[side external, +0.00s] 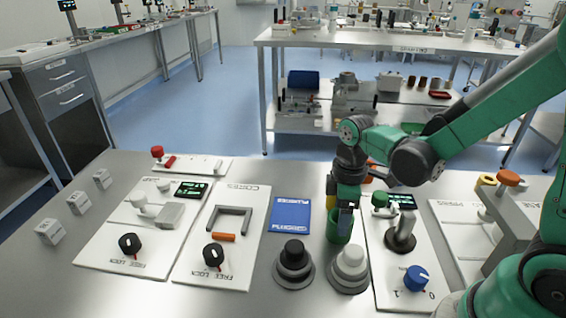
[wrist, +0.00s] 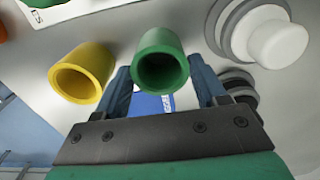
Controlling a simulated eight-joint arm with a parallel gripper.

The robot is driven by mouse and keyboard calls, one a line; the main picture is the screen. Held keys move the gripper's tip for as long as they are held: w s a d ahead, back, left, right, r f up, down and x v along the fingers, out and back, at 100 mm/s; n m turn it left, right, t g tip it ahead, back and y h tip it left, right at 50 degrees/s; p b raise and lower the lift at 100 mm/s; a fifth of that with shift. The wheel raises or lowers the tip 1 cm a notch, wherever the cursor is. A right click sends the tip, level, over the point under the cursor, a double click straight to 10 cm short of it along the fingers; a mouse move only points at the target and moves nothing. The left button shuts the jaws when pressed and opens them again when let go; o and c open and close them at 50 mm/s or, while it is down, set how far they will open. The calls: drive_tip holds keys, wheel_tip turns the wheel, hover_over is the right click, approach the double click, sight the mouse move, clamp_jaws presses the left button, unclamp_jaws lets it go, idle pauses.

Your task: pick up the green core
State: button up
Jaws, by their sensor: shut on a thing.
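The green core (side external: 338,229) is a hollow open-ended tube at the middle right of the worktop, just behind the white knob. In the wrist view the green core (wrist: 160,42) sits between the two blue fingers of my gripper (wrist: 163,84), its open end facing the camera. My gripper (side external: 342,212) points down and is shut on the green core. I cannot tell whether the core touches the table or is slightly raised. The fingers and wrist hide part of it in the side view.
A yellow core (wrist: 82,72) stands close beside the green one. A white knob (side external: 349,267) and a black knob (side external: 294,263) are in front. A blue booklet (side external: 290,214) lies to the left. A white panel (side external: 397,285) with a blue dial (side external: 416,278) is to the right.

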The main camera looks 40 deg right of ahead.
drive_tip(key=shift+r, duration=3)
drive_tip(key=shift+w, duration=0.1)
